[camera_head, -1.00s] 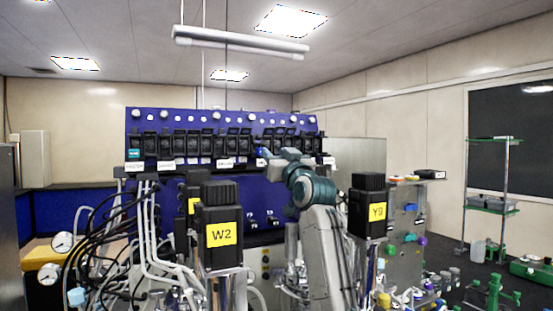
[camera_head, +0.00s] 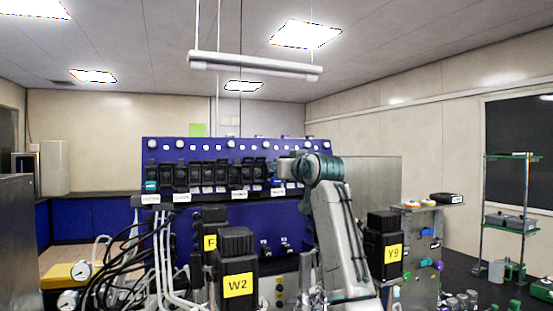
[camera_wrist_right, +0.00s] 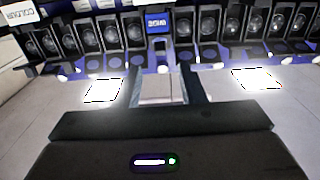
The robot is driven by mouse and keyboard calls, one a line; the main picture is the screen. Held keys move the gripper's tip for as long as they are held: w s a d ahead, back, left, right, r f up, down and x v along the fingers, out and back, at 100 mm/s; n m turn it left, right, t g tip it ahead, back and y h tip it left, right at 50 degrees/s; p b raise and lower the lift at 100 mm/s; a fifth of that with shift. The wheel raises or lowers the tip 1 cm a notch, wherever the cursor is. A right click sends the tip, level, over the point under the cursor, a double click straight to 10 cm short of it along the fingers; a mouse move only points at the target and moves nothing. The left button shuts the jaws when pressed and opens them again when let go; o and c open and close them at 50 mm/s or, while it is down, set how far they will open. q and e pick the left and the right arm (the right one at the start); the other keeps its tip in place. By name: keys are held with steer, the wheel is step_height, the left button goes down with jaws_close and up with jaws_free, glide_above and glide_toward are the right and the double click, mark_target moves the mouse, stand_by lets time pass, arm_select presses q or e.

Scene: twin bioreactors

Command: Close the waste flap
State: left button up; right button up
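A row of small black flaps (camera_head: 208,173) runs across the blue panel (camera_head: 165,155), with white labels below. I cannot read which is the waste flap. One blue piece (camera_head: 275,182) stands out in the row near my right gripper (camera_head: 283,178), which is at the panel's front, partly hidden by my arm. In the right wrist view, tilted against the room, the two fingers of my right gripper (camera_wrist_right: 161,88) are apart with nothing visible between them. A blue lettered plate (camera_wrist_right: 158,22) lies beyond the gap, among black-framed units (camera_wrist_right: 109,32). My left gripper is not in view.
Black blocks marked W2 (camera_head: 236,258) and Y9 (camera_head: 383,240) stand in front of the panel, either side of my right arm. Black hoses (camera_head: 112,265) and gauges crowd the lower left. A glass shelf (camera_head: 510,190) stands at the right.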

steer(key=p+x, duration=0.1)
steer(key=x, duration=0.1)
steer(key=p+x, duration=0.2)
steer(key=x, duration=0.1)
steer(key=shift+a+r, duration=0.1)
steer(key=shift+r, duration=0.15)
steer(key=shift+w+a+f, duration=0.15)
steer(key=shift+w+f, duration=0.05)
steer(key=shift+w, duration=0.4)
steer(key=shift+s, duration=0.1)
jaws_close()
